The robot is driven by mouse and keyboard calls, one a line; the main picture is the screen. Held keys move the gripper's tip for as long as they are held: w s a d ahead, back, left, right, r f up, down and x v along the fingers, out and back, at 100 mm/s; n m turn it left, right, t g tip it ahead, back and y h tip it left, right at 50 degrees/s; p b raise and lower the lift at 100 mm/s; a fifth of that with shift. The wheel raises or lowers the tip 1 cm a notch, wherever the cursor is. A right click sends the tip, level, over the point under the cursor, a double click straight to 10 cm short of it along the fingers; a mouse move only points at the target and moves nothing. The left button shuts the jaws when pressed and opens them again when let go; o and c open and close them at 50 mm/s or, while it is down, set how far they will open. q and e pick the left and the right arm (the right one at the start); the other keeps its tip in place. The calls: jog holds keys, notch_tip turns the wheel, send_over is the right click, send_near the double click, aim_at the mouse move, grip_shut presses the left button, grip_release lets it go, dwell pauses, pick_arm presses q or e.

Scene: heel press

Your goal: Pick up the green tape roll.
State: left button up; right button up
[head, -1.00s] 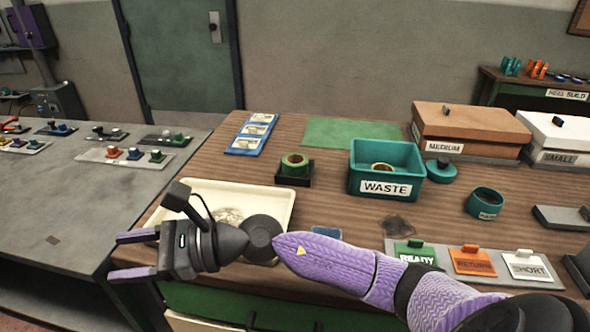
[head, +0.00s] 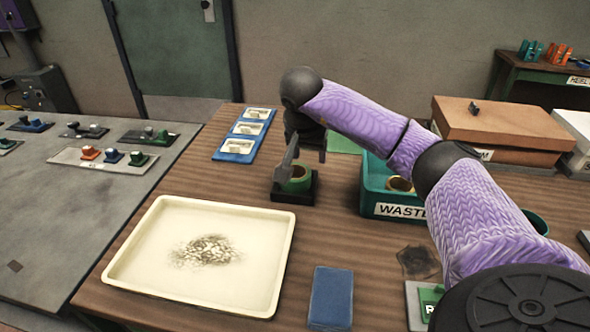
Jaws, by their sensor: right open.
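The green tape roll (head: 298,181) sits on a small black stand (head: 282,197) in the middle of the table, left of the waste bin. My right gripper (head: 298,166) points down right above the roll, its fingers open. One finger shows in front of the roll's left part. How far the fingers reach around or into the roll is partly hidden by the gripper and cannot be told. My left gripper is not in view.
The teal WASTE bin (head: 392,209) stands close to the right of the roll, with a roll inside. A cream tray (head: 135,262) lies in front left, a blue pad (head: 331,297) in front. A blue three-part holder (head: 234,153) lies behind left. My right arm covers part of the right side.

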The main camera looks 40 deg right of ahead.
aim_at(307, 174)
jog(key=x, duration=0.2)
jog(key=b+x, duration=0.1)
jog(key=x, duration=0.2)
jog(key=a+b+x, duration=0.1)
jog(key=x, duration=0.1)
jog(key=shift+w+f, duration=0.15)
jog(key=shift+f, duration=0.25)
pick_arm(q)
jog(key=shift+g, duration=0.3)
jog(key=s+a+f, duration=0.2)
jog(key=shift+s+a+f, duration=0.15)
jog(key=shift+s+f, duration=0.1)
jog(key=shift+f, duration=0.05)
pick_arm(e)
jog(key=shift+c, duration=0.3)
jog(key=c, duration=0.7)
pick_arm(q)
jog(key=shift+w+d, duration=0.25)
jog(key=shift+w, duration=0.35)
pick_arm(e)
grip_shut()
